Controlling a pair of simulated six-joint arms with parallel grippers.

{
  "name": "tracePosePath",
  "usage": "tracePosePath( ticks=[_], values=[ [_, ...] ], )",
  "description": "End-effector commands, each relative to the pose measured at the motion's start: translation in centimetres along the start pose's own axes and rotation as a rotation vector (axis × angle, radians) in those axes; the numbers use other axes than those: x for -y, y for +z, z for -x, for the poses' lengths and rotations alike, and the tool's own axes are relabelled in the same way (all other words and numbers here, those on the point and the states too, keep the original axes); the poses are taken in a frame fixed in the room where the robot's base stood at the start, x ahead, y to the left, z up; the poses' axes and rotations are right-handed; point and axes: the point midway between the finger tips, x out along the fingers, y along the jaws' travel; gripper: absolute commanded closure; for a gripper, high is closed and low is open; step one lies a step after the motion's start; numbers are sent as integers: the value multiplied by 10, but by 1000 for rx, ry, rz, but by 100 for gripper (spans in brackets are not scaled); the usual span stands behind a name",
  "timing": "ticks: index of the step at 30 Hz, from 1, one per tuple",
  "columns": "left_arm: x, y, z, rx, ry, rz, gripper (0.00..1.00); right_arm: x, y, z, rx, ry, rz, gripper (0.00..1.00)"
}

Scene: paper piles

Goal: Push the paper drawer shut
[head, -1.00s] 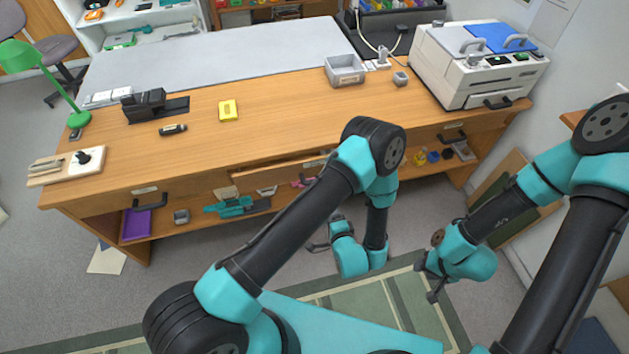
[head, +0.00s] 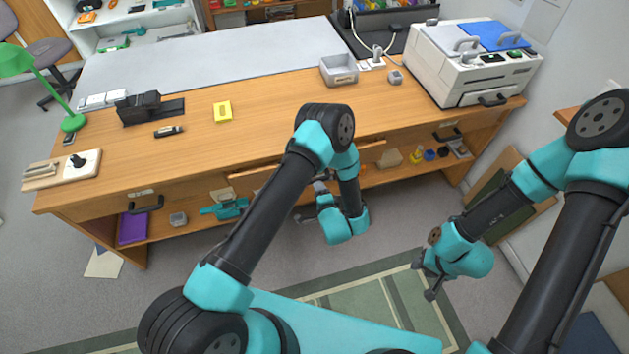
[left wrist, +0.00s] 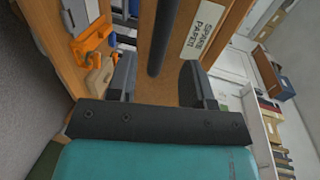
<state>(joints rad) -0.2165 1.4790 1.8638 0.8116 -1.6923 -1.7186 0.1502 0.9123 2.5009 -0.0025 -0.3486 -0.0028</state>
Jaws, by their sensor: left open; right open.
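The paper drawer (head: 252,180) is the middle drawer of the wooden desk and stands partly pulled out. My left arm hides much of its front in the head view. In the left wrist view its wooden front (left wrist: 160,88) shows a dark bar handle (left wrist: 163,35) and a "SPARE PAPER" label (left wrist: 203,28). My left gripper (head: 308,203) is in front of the drawer, open and empty. In the left wrist view its two fingers (left wrist: 159,84) are spread, with the drawer front behind them; I cannot tell whether they touch it. My right gripper (head: 424,280) is open and empty, low over the floor at the right.
The desk top (head: 270,105) carries a yellow pad (head: 223,111), a grey bin (head: 339,69) and a printer (head: 470,65). A lower shelf holds a purple folder (head: 133,228) and a teal tool (head: 224,209). Open floor lies before the desk.

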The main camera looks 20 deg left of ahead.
Motion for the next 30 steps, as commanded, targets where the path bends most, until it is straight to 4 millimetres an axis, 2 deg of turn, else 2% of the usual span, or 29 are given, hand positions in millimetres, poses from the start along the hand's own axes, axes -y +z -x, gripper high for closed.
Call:
tracePosePath(
  ticks=[3, 9, 15, 22, 23, 30],
  values=[
    [0, 1, -22, 4, -1, 3, 53, 0, 0, 0, 0, 0, 0, 57],
    [0, 1, -49, 3, -1, 2, 53, 0, 0, 0, 0, 0, 0, 57],
    [0, 0, -60, 1, 0, 0, 53, 0, 0, 0, 0, 0, 0, 57],
    [0, 0, -60, 1, 0, 0, 53, 0, 0, 0, 0, 0, 0, 57],
    [0, 0, -60, 1, 0, 0, 54, 0, 0, 0, 0, 0, 0, 57],
    [0, 0, -60, 1, 0, 0, 77, 0, 0, 0, 0, 0, 0, 57]
  ],
)
